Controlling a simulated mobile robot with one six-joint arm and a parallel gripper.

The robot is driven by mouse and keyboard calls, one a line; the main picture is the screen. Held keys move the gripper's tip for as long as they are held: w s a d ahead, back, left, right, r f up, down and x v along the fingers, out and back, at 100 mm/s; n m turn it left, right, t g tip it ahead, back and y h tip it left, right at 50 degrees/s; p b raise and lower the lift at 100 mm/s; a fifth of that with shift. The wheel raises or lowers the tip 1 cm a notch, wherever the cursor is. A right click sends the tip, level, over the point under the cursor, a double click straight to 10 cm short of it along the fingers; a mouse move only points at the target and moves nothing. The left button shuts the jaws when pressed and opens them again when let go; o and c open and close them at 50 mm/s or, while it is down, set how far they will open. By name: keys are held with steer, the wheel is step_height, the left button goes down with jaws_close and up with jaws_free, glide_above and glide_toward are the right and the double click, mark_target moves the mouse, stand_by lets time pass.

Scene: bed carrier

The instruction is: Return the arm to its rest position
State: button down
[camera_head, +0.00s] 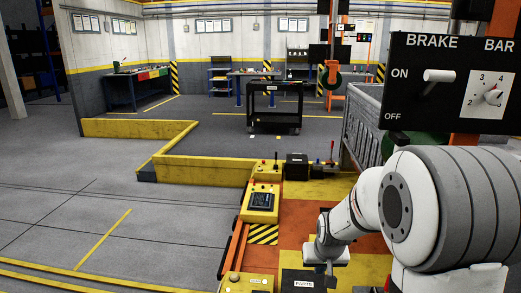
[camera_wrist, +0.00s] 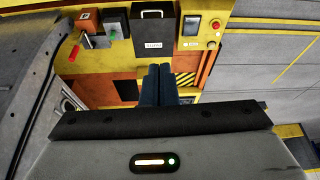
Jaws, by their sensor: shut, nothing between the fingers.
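My gripper (camera_wrist: 159,68) shows in the wrist view as two dark fingers side by side, shut with nothing between them. They point at the yellow and orange carrier deck, and I see no contact with anything. In the head view my arm comes in from the right and bends down over the deck. My gripper (camera_head: 331,274) is small there, close to a dark box marked PARTS (camera_head: 303,280); I cannot tell the gap.
A yellow control console (camera_head: 262,199) runs along the deck's left side. A black case (camera_head: 297,167) and a red-handled lever (camera_head: 331,153) stand at its far end. A BRAKE and BAR panel (camera_head: 455,85) hangs at upper right. Grey floor (camera_head: 100,215) at left is open.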

steer(key=s+a+r+g+p, duration=0.1)
steer(key=s+r+p, duration=0.9)
steer(key=s+r, duration=1.2)
steer(key=shift+s, duration=0.3)
steer(key=shift+a, duration=0.1)
